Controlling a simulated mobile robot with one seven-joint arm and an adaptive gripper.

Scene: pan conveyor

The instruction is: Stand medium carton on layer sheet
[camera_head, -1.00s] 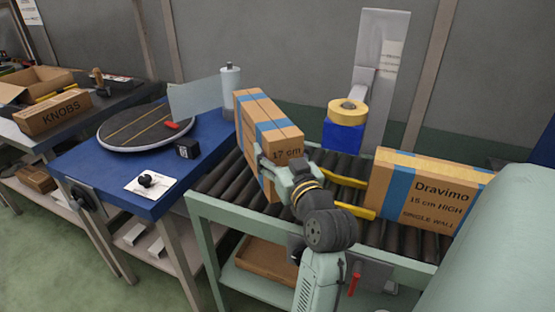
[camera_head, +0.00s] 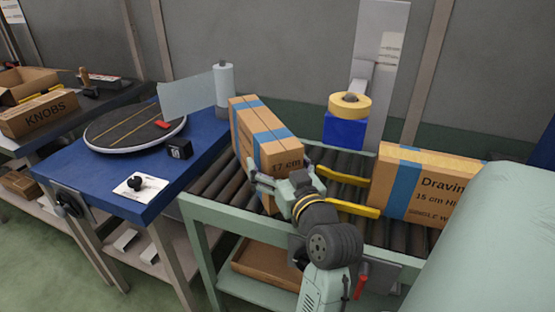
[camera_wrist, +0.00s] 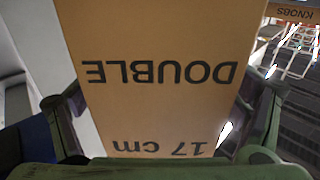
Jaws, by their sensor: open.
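A tall brown carton with blue tape (camera_head: 262,128), marked "17 cm", stands on the rollers at the left end of the conveyor. My gripper (camera_head: 282,172) is at its near end, jaws open, a finger on each side. In the wrist view the carton's face (camera_wrist: 160,40), reading "DOUBLE" and "17 cm", fills the space between the fingers; contact is not clear. Another carton (camera_head: 400,195), marked "Dravimo 15 cm", stands on the rollers to the right. Neither is labelled medium. A round turntable (camera_head: 132,148) has a dark top with orange lines; whether this is the layer sheet I cannot tell.
The turntable sits on a blue table (camera_head: 90,185) left of the conveyor, with a small black box (camera_head: 180,149) and a white card nearby. A wrapped roll post (camera_head: 223,90) stands behind. Yellow bars (camera_head: 350,208) cross the rollers between the cartons. A tape roll tops a blue block (camera_head: 345,130).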

